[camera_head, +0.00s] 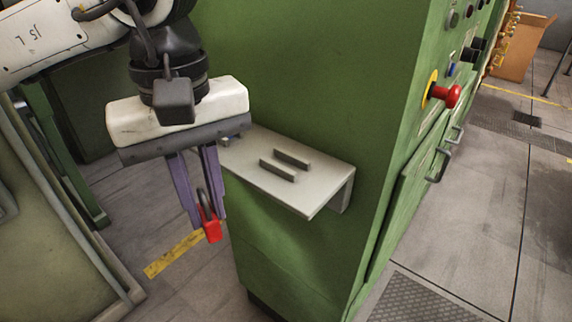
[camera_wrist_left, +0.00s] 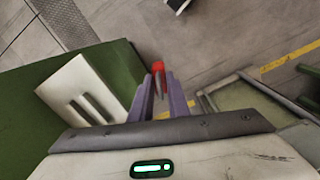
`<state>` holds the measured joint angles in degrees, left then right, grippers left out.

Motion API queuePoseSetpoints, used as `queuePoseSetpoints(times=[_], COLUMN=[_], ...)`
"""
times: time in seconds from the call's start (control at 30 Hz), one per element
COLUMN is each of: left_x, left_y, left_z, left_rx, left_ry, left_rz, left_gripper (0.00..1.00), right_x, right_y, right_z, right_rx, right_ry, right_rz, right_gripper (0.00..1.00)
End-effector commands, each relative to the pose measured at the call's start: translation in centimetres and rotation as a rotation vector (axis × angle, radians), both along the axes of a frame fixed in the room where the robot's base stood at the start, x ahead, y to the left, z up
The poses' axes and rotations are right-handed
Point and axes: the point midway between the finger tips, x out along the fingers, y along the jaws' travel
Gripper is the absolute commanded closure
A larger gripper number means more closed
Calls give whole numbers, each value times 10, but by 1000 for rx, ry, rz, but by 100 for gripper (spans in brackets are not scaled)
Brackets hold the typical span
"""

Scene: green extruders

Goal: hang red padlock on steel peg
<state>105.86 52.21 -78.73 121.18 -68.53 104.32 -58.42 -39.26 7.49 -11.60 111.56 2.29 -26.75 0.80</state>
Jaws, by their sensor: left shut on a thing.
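The red padlock (camera_head: 212,231) hangs at the fingertips of my left gripper (camera_head: 207,214), red body down and dark shackle up between the purple fingers. The gripper is shut on it and holds it in the air, left of and in front of the green cabinet. In the left wrist view the padlock (camera_wrist_left: 158,66) shows just beyond the fingertips (camera_wrist_left: 159,84). I cannot clearly make out a steel peg; part of the cabinet behind the gripper is hidden. My right gripper is out of view.
A pale metal shelf (camera_head: 325,180) with two raised dark bars juts from the green cabinet (camera_head: 300,70), close to the right of my gripper. A red knob (camera_head: 447,95) and handles are on the cabinet's right face. A pale green machine (camera_head: 45,240) stands at the left. Floor lies below the padlock.

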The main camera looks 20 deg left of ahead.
Motion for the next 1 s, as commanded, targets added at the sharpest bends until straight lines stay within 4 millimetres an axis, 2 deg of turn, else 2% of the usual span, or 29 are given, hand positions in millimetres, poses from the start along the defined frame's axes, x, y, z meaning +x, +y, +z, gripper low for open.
queuePoseSetpoints(times=[0.03, 0.1, 0.23, 0.4, 0.67, 0.77, 0.83, 1.0], left_x=[-5, -14, -26, -33, -33, -28, -17, 24], left_y=[0, 1, 1, 2, 2, -1, -5, -20], left_z=[15, 30, 48, 57, 57, 58, 59, 60], left_rx=[1, 3, 7, 9, 9, 10, 9, 11], left_ry=[-8, -6, -4, 0, 1, 2, 4, 1], left_rz=[74, 172, 301, 369, 373, 372, 373, 373], left_gripper=[100, 100, 100, 100, 100, 100, 100, 100], right_x=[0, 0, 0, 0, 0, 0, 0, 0], right_y=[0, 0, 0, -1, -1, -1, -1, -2], right_z=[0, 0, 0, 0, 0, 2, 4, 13], right_rx=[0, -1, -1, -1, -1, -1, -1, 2], right_ry=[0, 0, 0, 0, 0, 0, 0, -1], right_rz=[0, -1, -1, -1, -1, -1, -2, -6], right_gripper=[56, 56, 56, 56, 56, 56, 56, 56])
